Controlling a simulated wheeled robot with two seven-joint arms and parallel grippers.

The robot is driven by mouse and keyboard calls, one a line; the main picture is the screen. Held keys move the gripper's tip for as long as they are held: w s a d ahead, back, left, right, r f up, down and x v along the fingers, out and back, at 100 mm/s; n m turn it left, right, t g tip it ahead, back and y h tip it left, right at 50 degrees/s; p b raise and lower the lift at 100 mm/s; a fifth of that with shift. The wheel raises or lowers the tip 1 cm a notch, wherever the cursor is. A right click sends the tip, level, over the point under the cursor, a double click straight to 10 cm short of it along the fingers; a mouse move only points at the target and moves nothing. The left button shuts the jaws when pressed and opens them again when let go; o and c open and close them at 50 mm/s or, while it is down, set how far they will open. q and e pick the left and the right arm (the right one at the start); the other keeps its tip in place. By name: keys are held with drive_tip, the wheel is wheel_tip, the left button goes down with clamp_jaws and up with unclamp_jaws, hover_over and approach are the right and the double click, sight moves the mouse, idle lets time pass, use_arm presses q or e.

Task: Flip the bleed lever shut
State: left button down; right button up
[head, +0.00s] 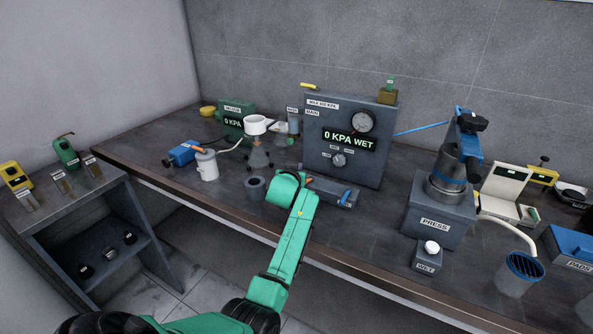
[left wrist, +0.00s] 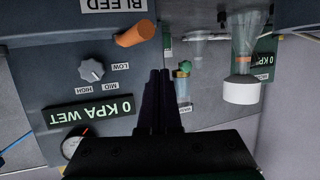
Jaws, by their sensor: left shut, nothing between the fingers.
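The orange bleed lever (left wrist: 136,33) sticks out beside the BLEED label (left wrist: 112,5) in the upside-down left wrist view. In the head view a small orange tip (head: 309,180) shows just right of my green left wrist, on a low grey block (head: 335,192) in front of the panel. My left gripper (left wrist: 160,73) is shut and empty; its dark fingertips are close to the lever in the picture, and I see no clear contact. In the head view my own wrist hides the fingers. My right gripper is not in view.
The grey panel (head: 315,150) behind reads 0 KPA WET and carries a gauge (head: 362,122) and a knob (head: 338,160). A flask with a white funnel (head: 255,124) and a white jar (head: 207,165) stand left. The press (head: 437,222) stands right. The bench front edge is mostly clear.

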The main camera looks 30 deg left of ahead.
use_arm(q)
drive_tip(key=s+d+r+b, duration=0.1)
drive_tip(key=d+r+b, duration=0.1)
drive_tip(key=d, duration=0.6)
drive_tip(key=shift+s+d, duration=0.2)
drive_tip(key=shift+s, duration=0.05)
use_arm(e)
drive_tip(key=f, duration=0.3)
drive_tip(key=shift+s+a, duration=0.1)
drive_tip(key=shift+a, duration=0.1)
use_arm(q)
drive_tip(key=shift+d+r, duration=0.1)
drive_tip(key=shift+r, duration=0.05)
